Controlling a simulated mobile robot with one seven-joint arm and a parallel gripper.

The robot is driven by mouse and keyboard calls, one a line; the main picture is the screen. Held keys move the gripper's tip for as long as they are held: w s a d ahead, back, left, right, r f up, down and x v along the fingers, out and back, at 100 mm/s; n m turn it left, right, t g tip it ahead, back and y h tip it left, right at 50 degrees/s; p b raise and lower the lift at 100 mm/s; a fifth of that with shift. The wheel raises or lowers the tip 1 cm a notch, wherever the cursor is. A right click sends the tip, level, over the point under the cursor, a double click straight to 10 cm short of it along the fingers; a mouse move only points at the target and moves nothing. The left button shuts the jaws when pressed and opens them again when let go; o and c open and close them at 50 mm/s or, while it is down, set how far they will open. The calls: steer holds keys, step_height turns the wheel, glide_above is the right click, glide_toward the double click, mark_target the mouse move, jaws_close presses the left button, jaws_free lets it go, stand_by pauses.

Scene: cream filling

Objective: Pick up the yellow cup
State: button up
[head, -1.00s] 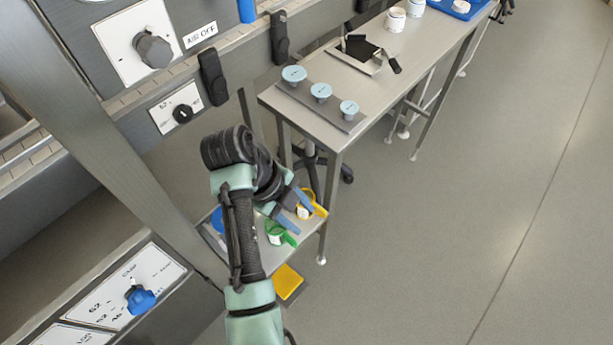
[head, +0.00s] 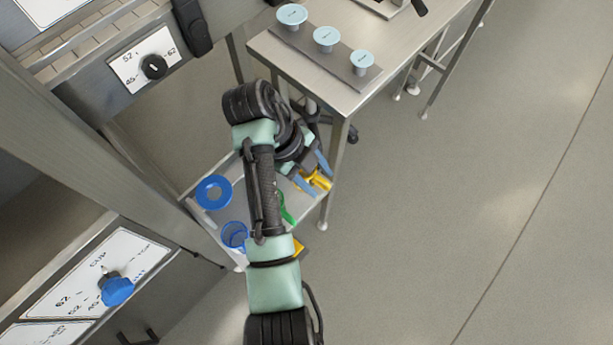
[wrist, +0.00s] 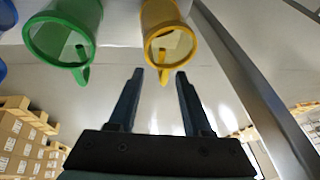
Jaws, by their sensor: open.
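The yellow cup (wrist: 169,42) shows at the top of the wrist view, its round rim and a handle facing my gripper. In the head view the yellow cup (head: 318,181) sits on the lower shelf, partly covered by my gripper. My gripper (wrist: 158,74) is open and empty, its two fingers apart just short of the cup's handle. In the head view my gripper (head: 315,178) is over the shelf's right part, by the cup. I cannot tell whether a finger touches the cup.
A green cup (wrist: 63,40) stands left of the yellow one. A steel table (head: 290,58) with pale blue knobs stands behind. A shelf leg (wrist: 262,95) rises at right.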

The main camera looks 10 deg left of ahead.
steer(key=b+x, duration=0.1)
steer(key=x, duration=0.4)
steer(key=shift+w+d, duration=0.15)
steer(key=shift+d, duration=0.1)
jaws_close()
stand_by(1.2)
